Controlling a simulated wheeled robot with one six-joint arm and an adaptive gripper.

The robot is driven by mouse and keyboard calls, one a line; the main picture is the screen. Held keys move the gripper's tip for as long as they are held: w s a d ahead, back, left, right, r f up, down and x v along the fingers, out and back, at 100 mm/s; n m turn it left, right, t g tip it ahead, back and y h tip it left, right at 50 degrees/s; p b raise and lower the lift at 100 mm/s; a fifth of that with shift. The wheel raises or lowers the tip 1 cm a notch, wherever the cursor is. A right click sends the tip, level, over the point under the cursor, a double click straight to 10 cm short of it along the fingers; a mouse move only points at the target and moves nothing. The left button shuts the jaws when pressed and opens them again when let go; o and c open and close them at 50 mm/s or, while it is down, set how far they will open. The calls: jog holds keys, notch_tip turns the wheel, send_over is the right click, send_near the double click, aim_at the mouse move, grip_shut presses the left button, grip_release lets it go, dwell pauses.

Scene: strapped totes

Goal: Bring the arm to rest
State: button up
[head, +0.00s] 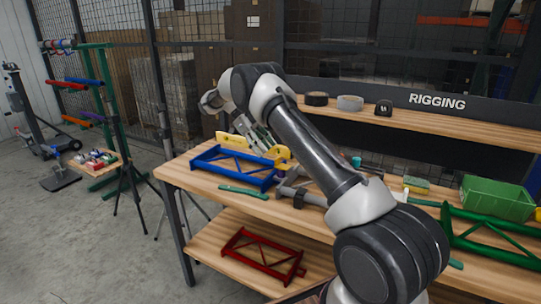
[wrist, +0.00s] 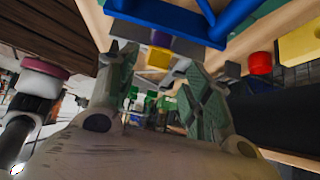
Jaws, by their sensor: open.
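My arm reaches over the wooden workbench (head: 182,171) from the lower right. My gripper (head: 256,140) is at the far left end of the arm, above the back of the bench near a blue frame (head: 235,166) and a yellow piece (head: 245,146). In the wrist view the two green-padded fingers of my gripper (wrist: 160,75) stand apart. No object shows clamped between them. The blue frame also shows at the top of the wrist view (wrist: 170,15). The gripper is partly hidden by its own links in the head view.
A green bin (head: 496,198) and a green frame (head: 490,242) are on the bench at right. A red frame (head: 262,252) lies on the lower shelf. Tape rolls (head: 350,103) sit on the RIGGING shelf. A rack with colored straps (head: 88,95) stands at left. Open floor lies front left.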

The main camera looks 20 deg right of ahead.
jog(key=shift+v, duration=0.85)
jog(key=shift+r, duration=0.1)
jog(key=s+d+r+n+t+y, duration=0.3)
jog(key=s+r+n+t, duration=0.2)
jog(key=s+r+n, duration=1.1)
jog(key=s+n+t+y, duration=0.2)
jog(key=s+n+t, duration=0.4)
jog(key=s, duration=2.1)
jog(key=a+n, duration=0.1)
jog(key=n, duration=0.5)
jog(key=shift+s, duration=0.4)
